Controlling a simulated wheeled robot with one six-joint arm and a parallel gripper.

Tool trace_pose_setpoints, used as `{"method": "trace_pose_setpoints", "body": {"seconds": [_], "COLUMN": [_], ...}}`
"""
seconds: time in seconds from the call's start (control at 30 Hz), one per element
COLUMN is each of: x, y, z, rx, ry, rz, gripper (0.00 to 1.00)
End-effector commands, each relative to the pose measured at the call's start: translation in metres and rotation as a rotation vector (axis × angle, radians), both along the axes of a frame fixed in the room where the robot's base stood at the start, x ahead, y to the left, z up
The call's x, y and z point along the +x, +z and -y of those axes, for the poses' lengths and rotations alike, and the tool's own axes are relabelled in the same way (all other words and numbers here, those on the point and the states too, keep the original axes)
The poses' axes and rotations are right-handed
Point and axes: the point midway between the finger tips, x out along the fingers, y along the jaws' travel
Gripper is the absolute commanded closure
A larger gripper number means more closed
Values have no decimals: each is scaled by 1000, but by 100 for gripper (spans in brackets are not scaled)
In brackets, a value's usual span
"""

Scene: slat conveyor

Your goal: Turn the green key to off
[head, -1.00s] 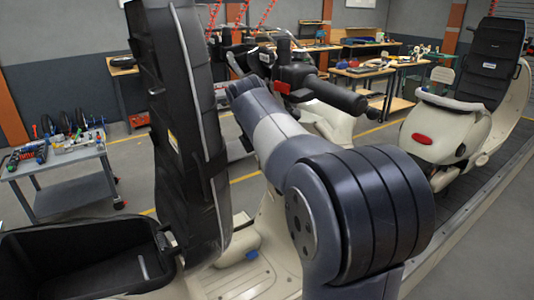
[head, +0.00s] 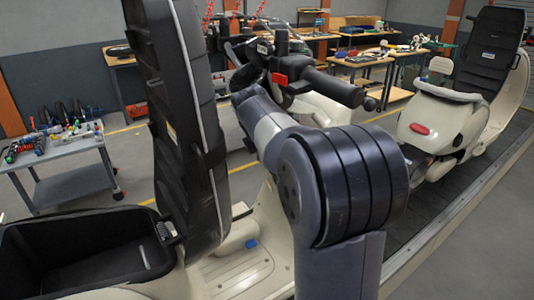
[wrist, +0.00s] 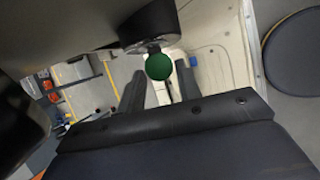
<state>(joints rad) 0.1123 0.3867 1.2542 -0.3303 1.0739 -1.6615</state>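The green key (wrist: 158,66) shows its round head in the wrist view, just below a grey metal lock (wrist: 150,44) on a dark scooter part. My gripper (wrist: 160,70) is open, with one dark finger on each side of the key head in the picture. A gap shows between the head and each finger, and nothing is held. Whether the head lies fully between the tips or just beyond them is hard to tell. The key's turn position cannot be read. In the head view the key and my gripper are hidden behind my arm and the scooter front.
The cream scooter's raised black seat (head: 180,120) stands left of my arm, above an open storage bin (head: 85,245). Its black handlebar grip (head: 335,88) is close beyond my arm. Another scooter (head: 450,110) stands on the conveyor (head: 425,225). A tool cart (head: 60,150) is at left.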

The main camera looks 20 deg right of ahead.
Motion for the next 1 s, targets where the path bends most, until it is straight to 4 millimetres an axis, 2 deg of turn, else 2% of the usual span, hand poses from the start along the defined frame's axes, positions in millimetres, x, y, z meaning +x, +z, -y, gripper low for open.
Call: {"method": "trace_pose_setpoints", "body": {"seconds": [0.03,0.27,0.3,0.5,1.0], "x": [0,0,0,0,2], "y": [0,0,0,0,4], "z": [0,0,0,0,0], "rx": [0,0,0,0,-15], "ry": [0,0,0,0,9], "rz": [0,0,0,0,-74], "gripper": [71,90,71,87,87]}}
